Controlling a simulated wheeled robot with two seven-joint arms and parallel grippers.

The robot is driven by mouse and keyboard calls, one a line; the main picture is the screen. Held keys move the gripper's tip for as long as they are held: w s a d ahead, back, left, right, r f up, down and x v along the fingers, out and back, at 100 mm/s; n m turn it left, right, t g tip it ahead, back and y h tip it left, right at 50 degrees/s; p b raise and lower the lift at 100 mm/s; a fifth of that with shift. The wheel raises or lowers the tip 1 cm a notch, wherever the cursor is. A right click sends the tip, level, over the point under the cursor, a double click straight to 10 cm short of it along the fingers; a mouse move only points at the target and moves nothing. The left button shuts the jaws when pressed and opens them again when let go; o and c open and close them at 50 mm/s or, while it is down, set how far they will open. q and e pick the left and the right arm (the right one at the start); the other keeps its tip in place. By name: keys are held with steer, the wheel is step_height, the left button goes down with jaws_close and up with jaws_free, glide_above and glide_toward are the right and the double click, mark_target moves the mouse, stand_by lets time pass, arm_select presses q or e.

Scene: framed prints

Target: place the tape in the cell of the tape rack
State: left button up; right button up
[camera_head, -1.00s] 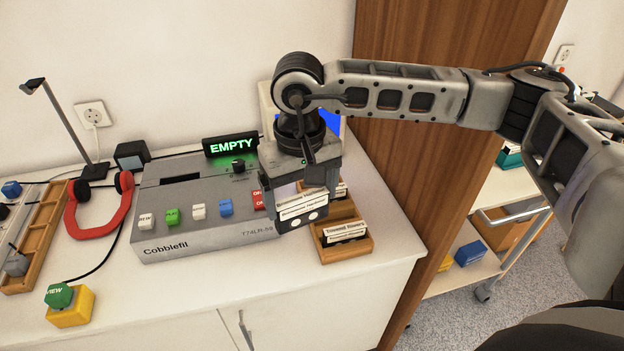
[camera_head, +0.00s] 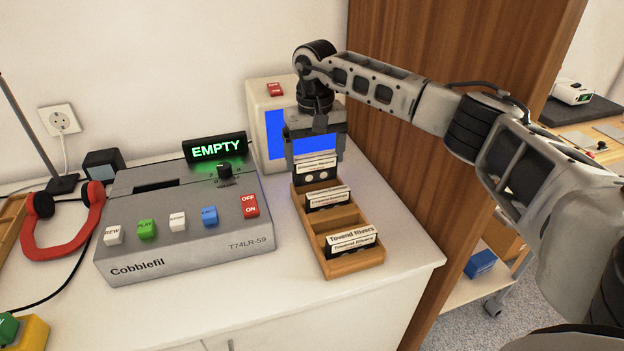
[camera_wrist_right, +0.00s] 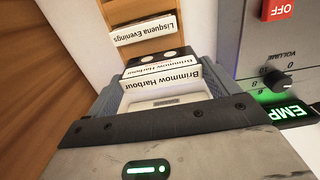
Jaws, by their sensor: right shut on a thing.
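The tape (camera_head: 317,177), a dark cassette with a white label reading Brimmow Harbour, is held upright in my right gripper (camera_head: 316,158). It also shows between the fingers in the right wrist view (camera_wrist_right: 160,76). The wooden tape rack (camera_head: 354,265) stands right of the grey machine. The held tape is at the rack's far end, over or partly in the far cell; I cannot tell how deep. Another tape (camera_head: 327,198) sits in the rack just in front; a Towend Rivers tape (camera_head: 351,241) sits in the nearest cell. An empty cell lies between them. My left gripper is out of view.
The grey Cobblefil machine (camera_head: 190,240) with its EMPTY display (camera_head: 216,149) stands left of the rack. A cream box with a blue screen (camera_head: 274,134) is close behind my gripper. A brown wooden panel (camera_head: 430,50) rises at right. Red headphones (camera_head: 62,238) lie at left.

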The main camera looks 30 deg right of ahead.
mark_target(319, 171)
steer(key=shift+w+d+f+b, duration=0.3)
steer(key=shift+d+f, duration=0.05)
steer(key=shift+f, duration=0.25)
steer(key=shift+w+d+f+b, duration=0.3)
steer(key=shift+d+f, duration=0.05)
steer(key=shift+f, duration=0.2)
steer(key=shift+d+f, duration=0.15)
steer(key=shift+f, duration=0.1)
steer(key=f+b, duration=0.2)
steer(key=b, duration=0.1)
steer(key=shift+w+f, duration=0.3)
steer(key=shift+f, duration=0.1)
steer(key=shift+d+f+b, duration=0.1)
steer(key=shift+f+b, duration=0.3)
steer(key=shift+b, duration=0.05)
steer(key=shift+s+r, duration=0.15)
steer(key=shift+r, duration=0.05)
steer(key=shift+f, duration=0.2)
steer(key=o, duration=0.8)
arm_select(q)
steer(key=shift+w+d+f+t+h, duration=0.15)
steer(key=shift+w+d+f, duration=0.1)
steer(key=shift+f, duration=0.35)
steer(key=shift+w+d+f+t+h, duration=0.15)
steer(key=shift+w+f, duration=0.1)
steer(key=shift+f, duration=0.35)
arm_select(e)
steer(key=shift+r, duration=0.1)
